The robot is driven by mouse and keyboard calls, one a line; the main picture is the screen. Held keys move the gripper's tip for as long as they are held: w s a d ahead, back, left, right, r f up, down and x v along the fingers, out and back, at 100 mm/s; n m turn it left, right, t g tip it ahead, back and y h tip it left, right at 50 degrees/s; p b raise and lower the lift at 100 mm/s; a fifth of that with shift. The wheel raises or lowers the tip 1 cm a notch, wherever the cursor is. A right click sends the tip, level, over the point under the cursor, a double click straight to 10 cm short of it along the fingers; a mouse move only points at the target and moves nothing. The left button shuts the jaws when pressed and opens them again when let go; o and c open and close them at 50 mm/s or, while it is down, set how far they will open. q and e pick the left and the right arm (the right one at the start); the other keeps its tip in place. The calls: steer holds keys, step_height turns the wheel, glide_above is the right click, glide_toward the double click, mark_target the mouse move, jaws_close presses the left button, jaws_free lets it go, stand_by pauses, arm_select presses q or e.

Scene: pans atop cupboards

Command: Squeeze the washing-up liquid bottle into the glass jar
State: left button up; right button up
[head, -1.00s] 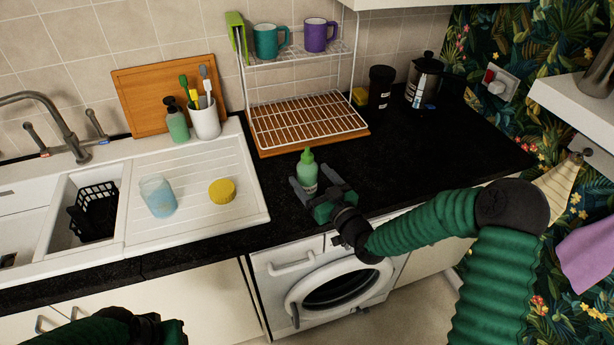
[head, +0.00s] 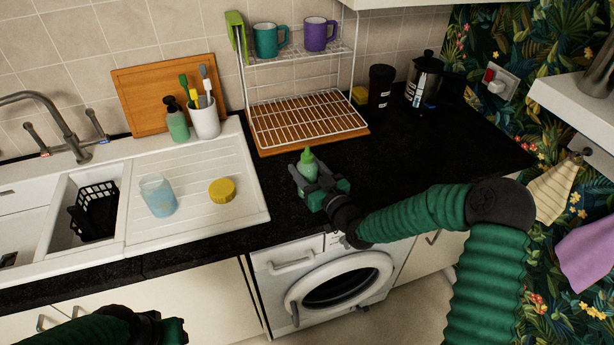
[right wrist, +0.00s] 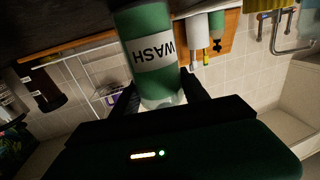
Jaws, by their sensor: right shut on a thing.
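The green washing-up liquid bottle (head: 307,165) stands on the black worktop in front of the wire rack. My right gripper (head: 306,180) is shut on it, and its fingers hide the bottle's lower part in the head view.
The white draining board (head: 195,220) and sink lie left. A soap dispenser (head: 176,120) and a white brush pot (head: 204,118) stand at its back. The wire rack (head: 305,120) stands behind the bottle.

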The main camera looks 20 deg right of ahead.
mark_target(310, 161)
jaws_close()
steer(key=shift+r+p, duration=0.4)
steer(key=shift+r, duration=0.1)
step_height(310, 161, up, 3)
steer(key=shift+s+r+p, duration=0.1)
steer(key=shift+p, duration=1.05)
steer(key=s+a+p, duration=0.4)
steer(key=s+p, duration=0.2)
steer(key=s, duration=0.9)
steer(key=shift+r, duration=0.45)
steer(key=o, duration=1)
jaws_free()
steer(key=shift+s, duration=0.15)
steer(key=shift+a, duration=0.1)
jaws_close()
